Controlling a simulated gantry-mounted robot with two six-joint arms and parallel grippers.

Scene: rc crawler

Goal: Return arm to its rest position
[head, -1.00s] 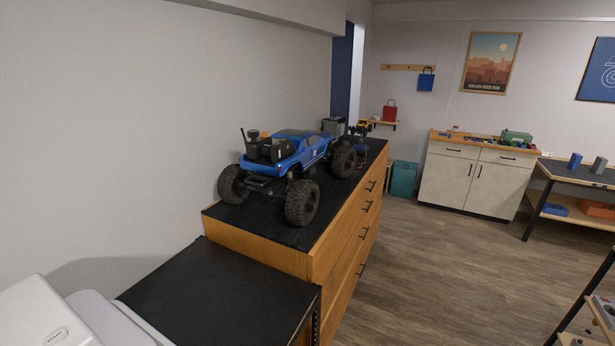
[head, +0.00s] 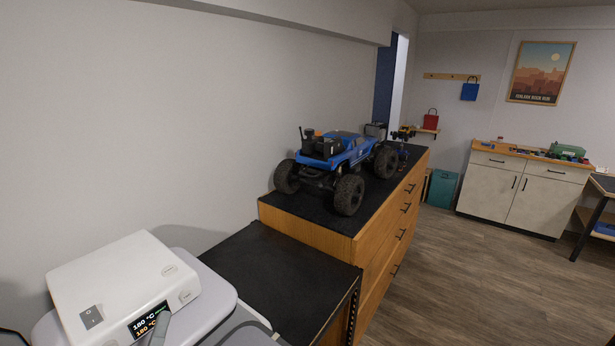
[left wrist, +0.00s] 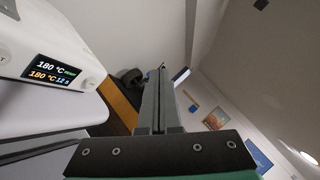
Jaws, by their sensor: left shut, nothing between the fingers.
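My left gripper shows in the left wrist view (left wrist: 162,72), its two grey fingers together with nothing between them. In the head view only a small grey part of it (head: 160,326) shows at the bottom edge, in front of the display of a white heat device (head: 125,275). The display reads 180 °C on both lines; the device also shows at the left of the left wrist view (left wrist: 25,35). I cannot tell whether the gripper touches the device. My right gripper is in neither view.
A blue RC crawler (head: 340,155) stands on the black top of a wooden drawer cabinet (head: 375,240). A lower black-topped surface (head: 270,275) lies between the cabinet and the device. The wooden floor (head: 450,270) at right is open. A pale cupboard (head: 520,190) stands at the back.

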